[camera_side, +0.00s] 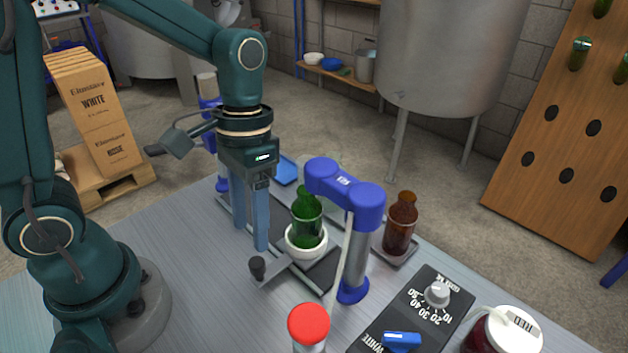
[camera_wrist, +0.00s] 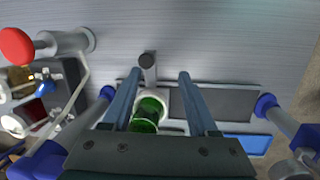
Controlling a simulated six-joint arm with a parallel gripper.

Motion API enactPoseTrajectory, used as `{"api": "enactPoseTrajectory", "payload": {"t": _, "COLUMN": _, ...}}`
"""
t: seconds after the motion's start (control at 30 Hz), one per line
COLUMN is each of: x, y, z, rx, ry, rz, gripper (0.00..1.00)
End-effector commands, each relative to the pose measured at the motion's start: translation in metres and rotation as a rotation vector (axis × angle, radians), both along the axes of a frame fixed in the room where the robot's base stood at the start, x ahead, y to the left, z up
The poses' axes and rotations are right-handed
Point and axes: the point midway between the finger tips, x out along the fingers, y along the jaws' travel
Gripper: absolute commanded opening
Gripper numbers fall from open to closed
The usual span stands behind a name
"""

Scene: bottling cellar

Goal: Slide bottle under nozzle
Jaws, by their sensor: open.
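The green bottle (camera_side: 307,222) stands upright in a white round holder (camera_side: 306,246) on a dark track (camera_side: 325,271). In the wrist view the bottle (camera_wrist: 148,112) and holder (camera_wrist: 165,97) show between and behind my fingers. The blue nozzle stand (camera_side: 345,190) has its left end close to the bottle's neck; whether it is directly above I cannot tell. A black-knobbed handle (camera_side: 257,268) sticks out from the track's near side, and in the wrist view (camera_wrist: 148,62). My gripper (camera_side: 251,246) is open and empty, fingers down, left of the bottle and apart from it.
A brown bottle (camera_side: 401,225) stands on a tray right of the nozzle. The table (camera_side: 165,255) left of my gripper is clear.

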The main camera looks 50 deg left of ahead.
Motion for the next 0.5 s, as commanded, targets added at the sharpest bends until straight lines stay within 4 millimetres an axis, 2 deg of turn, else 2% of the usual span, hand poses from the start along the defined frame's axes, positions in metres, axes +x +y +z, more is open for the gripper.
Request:
{"api": "enactPoseTrajectory", "payload": {"t": 0.1, "x": -0.005, "y": -0.008, "z": 0.003, "rx": 0.019, "ry": -0.104, "rz": -0.383, "gripper": 0.59}}
{"api": "enactPoseTrajectory", "payload": {"t": 0.2, "x": -0.01, "y": -0.017, "z": 0.007, "rx": 0.04, "ry": -0.168, "rz": -0.621, "gripper": 0.59}}
{"api": "enactPoseTrajectory", "payload": {"t": 0.37, "x": -0.015, "y": -0.026, "z": 0.01, "rx": 0.043, "ry": -0.194, "rz": -0.694, "gripper": 0.59}}
{"api": "enactPoseTrajectory", "payload": {"t": 0.5, "x": -0.016, "y": -0.027, "z": -0.002, "rx": 0.042, "ry": -0.188, "rz": -0.696, "gripper": 0.59}}
